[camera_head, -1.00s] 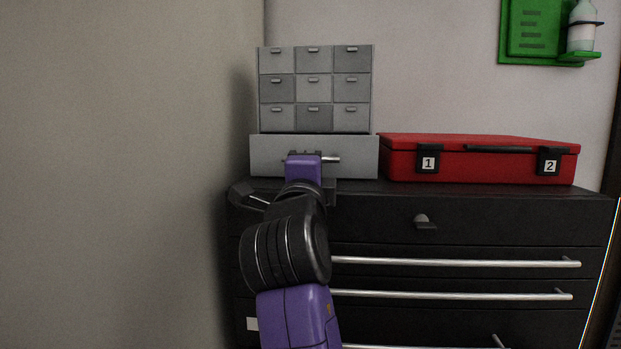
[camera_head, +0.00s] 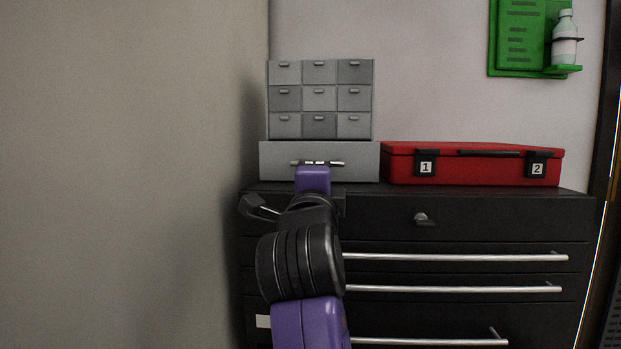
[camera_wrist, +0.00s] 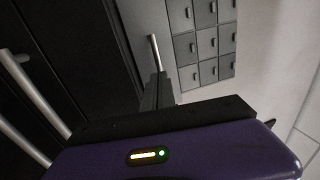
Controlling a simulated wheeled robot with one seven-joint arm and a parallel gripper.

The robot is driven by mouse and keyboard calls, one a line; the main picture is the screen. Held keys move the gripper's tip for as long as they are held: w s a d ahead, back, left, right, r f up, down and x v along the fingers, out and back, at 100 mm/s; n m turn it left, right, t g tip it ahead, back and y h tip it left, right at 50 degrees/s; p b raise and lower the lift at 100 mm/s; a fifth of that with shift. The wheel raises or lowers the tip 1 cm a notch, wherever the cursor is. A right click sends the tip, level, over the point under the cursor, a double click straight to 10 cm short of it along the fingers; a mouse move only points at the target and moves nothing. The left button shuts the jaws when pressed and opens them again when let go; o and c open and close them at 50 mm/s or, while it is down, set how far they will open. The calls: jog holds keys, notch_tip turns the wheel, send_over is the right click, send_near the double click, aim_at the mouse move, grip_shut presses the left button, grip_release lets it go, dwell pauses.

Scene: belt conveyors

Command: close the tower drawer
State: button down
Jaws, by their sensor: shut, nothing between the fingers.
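The grey tower (camera_head: 320,98) of small compartments stands on a black cabinet, with a wide grey drawer (camera_head: 278,161) at its base. The drawer front looks slightly wider than the tower above; how far it stands out is hard to tell. Its silver bar handle (camera_head: 338,163) runs across the front and also shows in the wrist view (camera_wrist: 153,50). My gripper (camera_head: 314,166) is in front of the handle and covers its middle in the head view. In the wrist view my fingers (camera_wrist: 157,90) are together and empty, close to the handle; contact cannot be told.
A red case (camera_head: 470,167) sits right of the tower on the black cabinet (camera_head: 500,205), which has long silver handles. A plain wall is close on the left. A green wall board (camera_head: 518,38) with a bottle (camera_head: 566,40) hangs at the upper right.

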jog(key=s+a+f+n+t+y+b, duration=0.1)
jog(key=s+a+n+t+y+b, duration=0.2)
jog(key=s+n, duration=0.9)
jog(key=s+d+f+n+g+y, duration=0.1)
jog(key=s+d+f+n+y, duration=0.2)
jog(key=f, duration=0.5)
jog(key=s+d+f+n+p, duration=0.1)
jog(key=s+d+f+n, duration=0.2)
jog(key=s+f, duration=0.45)
jog(key=s+d+f+n+g+y, duration=0.1)
jog(key=s+d+f+n+y, duration=0.2)
jog(key=f, duration=0.7)
jog(key=s+d+f+m+g+h, duration=0.1)
jog(key=s+d+f+g+h, duration=0.1)
jog(key=s+d+f, duration=0.3)
jog(key=s+d+f+g+h, duration=0.2)
jog(key=s+d+f, duration=0.3)
jog(key=s, duration=0.9)
jog(key=s+d+f+m+g+h, duration=0.1)
jog(key=s+d+f+h, duration=0.3)
jog(key=s+f, duration=0.5)
jog(key=shift+s+d+m+g+p, duration=0.3)
jog(key=shift+s+d+g, duration=0.4)
jog(key=shift+d, duration=0.1)
